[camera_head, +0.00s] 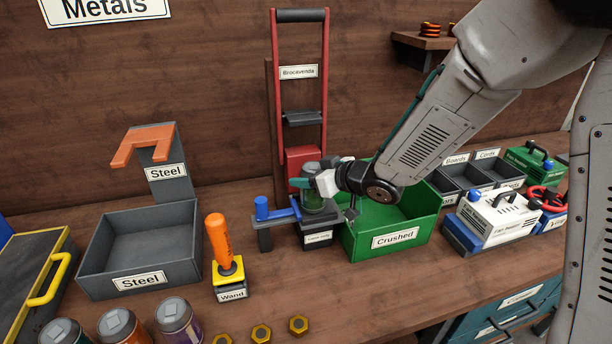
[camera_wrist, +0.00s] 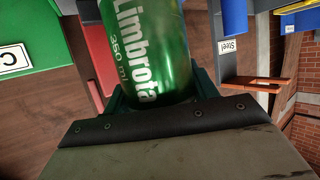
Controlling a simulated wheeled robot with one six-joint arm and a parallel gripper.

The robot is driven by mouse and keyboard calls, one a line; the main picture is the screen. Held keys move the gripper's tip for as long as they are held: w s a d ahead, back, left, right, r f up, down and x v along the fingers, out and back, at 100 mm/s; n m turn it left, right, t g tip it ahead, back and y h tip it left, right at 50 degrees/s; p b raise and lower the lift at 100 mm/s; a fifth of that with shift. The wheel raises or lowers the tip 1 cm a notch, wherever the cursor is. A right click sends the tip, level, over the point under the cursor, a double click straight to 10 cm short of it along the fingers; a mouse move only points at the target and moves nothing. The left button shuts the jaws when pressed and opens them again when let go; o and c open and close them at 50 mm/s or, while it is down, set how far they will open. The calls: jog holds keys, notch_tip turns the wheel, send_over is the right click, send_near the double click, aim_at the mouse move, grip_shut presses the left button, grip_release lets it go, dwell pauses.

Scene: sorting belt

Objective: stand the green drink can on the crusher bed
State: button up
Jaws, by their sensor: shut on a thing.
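The green drink can (camera_head: 313,202) is in my gripper (camera_head: 312,186), upright in the head view. In the wrist view the can (camera_wrist: 150,50) fills the space between the fingers, with white lettering on its side. The crusher is a tall red frame (camera_head: 273,100) with a grey handle bar on top and a red block low down. Its dark bed (camera_head: 318,240), with a small white label, lies directly below the can. I cannot tell whether the can's base touches the bed. My fingers hide part of the can.
A green "Crushed" bin (camera_head: 420,232) stands right beside the bed. A blue-knobbed lever (camera_head: 262,208) is on its left. A grey "Steel" bin (camera_head: 95,272) and an orange-handled wand (camera_head: 219,242) stand further left. Several cans (camera_head: 118,328) and brass nuts (camera_head: 261,333) are in front.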

jog(key=shift+f, duration=0.2)
jog(key=o, duration=0.9)
jog(key=shift+o, duration=0.2)
